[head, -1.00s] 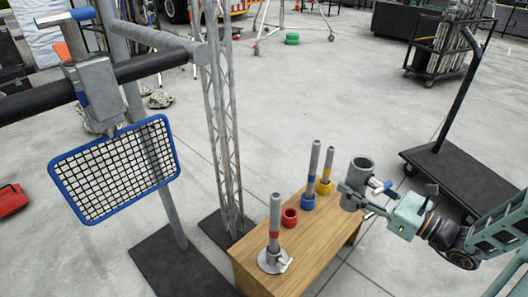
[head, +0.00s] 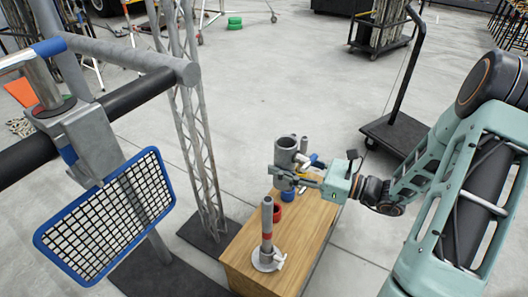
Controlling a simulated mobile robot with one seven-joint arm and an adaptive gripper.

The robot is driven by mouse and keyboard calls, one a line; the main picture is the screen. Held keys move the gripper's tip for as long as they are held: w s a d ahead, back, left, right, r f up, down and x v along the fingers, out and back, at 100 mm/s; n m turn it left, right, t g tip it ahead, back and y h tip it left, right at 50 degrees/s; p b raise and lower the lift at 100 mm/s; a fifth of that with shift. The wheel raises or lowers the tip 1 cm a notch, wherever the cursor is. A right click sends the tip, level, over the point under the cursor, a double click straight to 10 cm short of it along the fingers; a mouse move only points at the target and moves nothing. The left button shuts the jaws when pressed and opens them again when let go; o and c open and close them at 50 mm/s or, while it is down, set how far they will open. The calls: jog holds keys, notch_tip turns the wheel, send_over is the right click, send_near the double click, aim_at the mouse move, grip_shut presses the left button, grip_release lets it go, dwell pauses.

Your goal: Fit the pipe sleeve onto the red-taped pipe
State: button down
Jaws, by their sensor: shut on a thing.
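The red-taped pipe (head: 267,226) stands upright on a round grey base (head: 268,260) near the front of the wooden table. A red band circles it about midway up. The grey pipe sleeve (head: 284,156) is a short, wide, open-topped tube held upright. My gripper (head: 287,177) is shut on the sleeve from the right. The sleeve is up and slightly right of the red-taped pipe's top in the picture, apart from it. Whether it is centred over the pipe in depth I cannot tell.
A red ring (head: 277,211) and a blue ring (head: 288,196) lie on the wooden table (head: 240,258), partly behind the sleeve and pipe. Another pipe top (head: 304,144) shows behind the sleeve. A lattice post (head: 200,130) and blue-framed mesh panel (head: 105,218) stand left.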

jog(key=shift+n+g+y, duration=0.4)
jog(key=shift+g, duration=0.3)
jog(key=a, duration=0.1)
jog(key=a+r+p, duration=0.1)
jog(key=a+r, duration=0.1)
jog(key=shift+s+a, duration=0.3)
jog(key=shift+s, duration=0.1)
jog(key=shift+s+a, duration=0.1)
jog(key=shift+a, duration=0.25)
jog(key=shift+f, duration=0.15)
jog(key=b, duration=0.4)
send_over(267, 199)
notch_tip(267, 199, down, 4)
jog(key=shift+f, duration=0.15)
jog(key=shift+f, duration=0.45)
jog(key=shift+f+b, duration=0.75)
jog(key=shift+f, duration=0.3)
jog(key=shift+f+b, duration=0.4)
jog(key=shift+f, duration=0.2)
jog(key=shift+f+b, duration=1.55)
jog(key=shift+f, duration=0.8)
